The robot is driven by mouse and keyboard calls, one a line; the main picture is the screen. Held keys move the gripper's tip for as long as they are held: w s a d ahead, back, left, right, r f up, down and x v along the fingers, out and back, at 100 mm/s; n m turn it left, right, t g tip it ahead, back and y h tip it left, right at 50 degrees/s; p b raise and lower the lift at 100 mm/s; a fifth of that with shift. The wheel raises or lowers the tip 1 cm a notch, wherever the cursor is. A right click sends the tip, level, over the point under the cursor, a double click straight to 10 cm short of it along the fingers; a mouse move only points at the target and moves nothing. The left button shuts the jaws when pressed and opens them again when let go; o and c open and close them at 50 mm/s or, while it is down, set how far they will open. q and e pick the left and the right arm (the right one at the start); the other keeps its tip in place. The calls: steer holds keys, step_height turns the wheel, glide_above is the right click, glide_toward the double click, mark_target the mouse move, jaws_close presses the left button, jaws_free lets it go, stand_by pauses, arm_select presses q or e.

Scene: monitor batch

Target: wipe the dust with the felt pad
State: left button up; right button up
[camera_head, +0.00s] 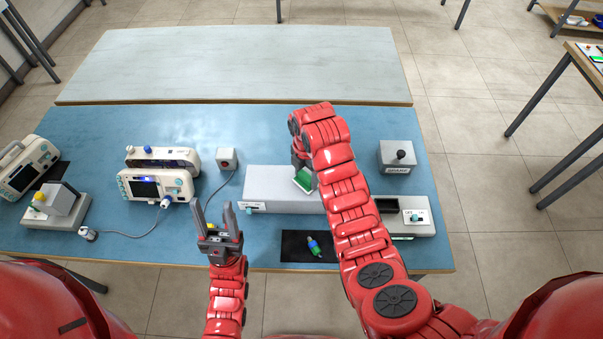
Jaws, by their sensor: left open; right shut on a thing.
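A green and white pad (304,181), which looks like the felt pad, is at the top of the long grey box (270,184). My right gripper (302,168) is shut on it, and my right arm hides most of the fingers. I cannot tell whether the pad touches the box. I cannot make out any dust; part of the box top is behind my arm. My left gripper (213,213) is open and empty, pointing away from me over the blue table (110,260), left of the box.
Two monitors (157,186) stand left of centre, with a cable running to a small plug. Another monitor (27,168) is at the far left. A black mat (291,254) holds a small colourful item. A grey box with a black knob (398,156) is at right.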

steer(key=shift+a, duration=0.1)
steer(key=shift+r+p, duration=0.3)
steer(key=shift+p, duration=0.05)
step_height(320, 180, up, 7)
steer(key=p, duration=0.6)
steer(key=shift+f+p, duration=0.2)
steer(key=shift+p, duration=0.1)
steer(key=shift+f, duration=0.1)
